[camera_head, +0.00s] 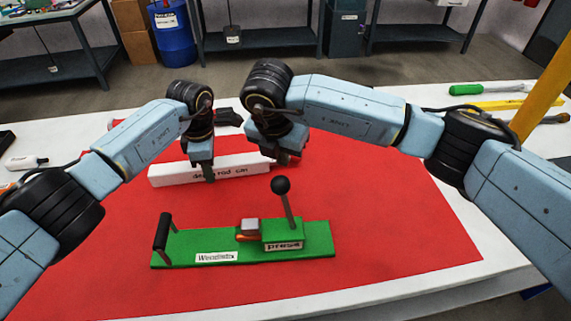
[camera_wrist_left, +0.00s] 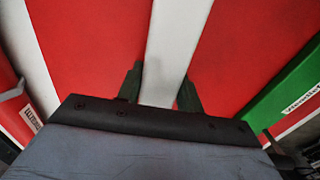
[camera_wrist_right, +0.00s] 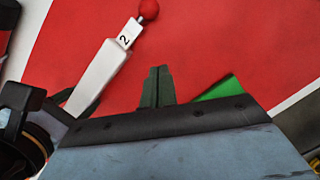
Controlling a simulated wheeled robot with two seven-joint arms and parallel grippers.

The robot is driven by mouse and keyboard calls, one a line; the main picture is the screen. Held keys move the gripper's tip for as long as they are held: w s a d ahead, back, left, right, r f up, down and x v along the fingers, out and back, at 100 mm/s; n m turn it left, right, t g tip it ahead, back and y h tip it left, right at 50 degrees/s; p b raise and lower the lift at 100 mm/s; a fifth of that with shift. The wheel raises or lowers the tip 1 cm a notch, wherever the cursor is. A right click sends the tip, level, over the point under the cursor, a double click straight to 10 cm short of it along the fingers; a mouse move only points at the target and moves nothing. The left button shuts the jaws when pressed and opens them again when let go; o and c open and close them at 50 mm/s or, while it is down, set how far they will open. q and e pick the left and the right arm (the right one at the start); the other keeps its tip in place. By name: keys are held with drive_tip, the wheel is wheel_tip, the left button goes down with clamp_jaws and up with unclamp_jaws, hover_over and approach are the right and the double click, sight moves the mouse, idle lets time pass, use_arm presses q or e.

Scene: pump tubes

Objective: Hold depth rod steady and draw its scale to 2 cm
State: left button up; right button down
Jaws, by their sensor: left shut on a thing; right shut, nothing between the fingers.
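The depth rod (camera_head: 232,167) is a long white bar with black lettering, lying on the red mat in the head view. My left gripper (camera_head: 209,179) is shut on its body. The left wrist view shows the white bar (camera_wrist_left: 178,35) between the fingers (camera_wrist_left: 160,95). My right gripper (camera_head: 287,160) is shut and empty at the rod's right end. In the right wrist view, a white scale piece (camera_wrist_right: 128,35) marked "2" sticks out of the body, with a red ball (camera_wrist_right: 149,9) on its end. The right fingers (camera_wrist_right: 157,72) are apart from both.
A green press base (camera_head: 200,249) with a black handle (camera_head: 162,232) and a black-knobbed lever (camera_head: 281,186) stands in front of the rod. Tools with green (camera_head: 466,90) and yellow (camera_head: 498,105) parts lie at the back right. The mat's right side is clear.

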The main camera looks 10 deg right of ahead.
drive_tip(key=shift+v, duration=1.2)
use_arm(q)
drive_tip(key=o, duration=1.3)
drive_tip(key=shift+r, duration=0.1)
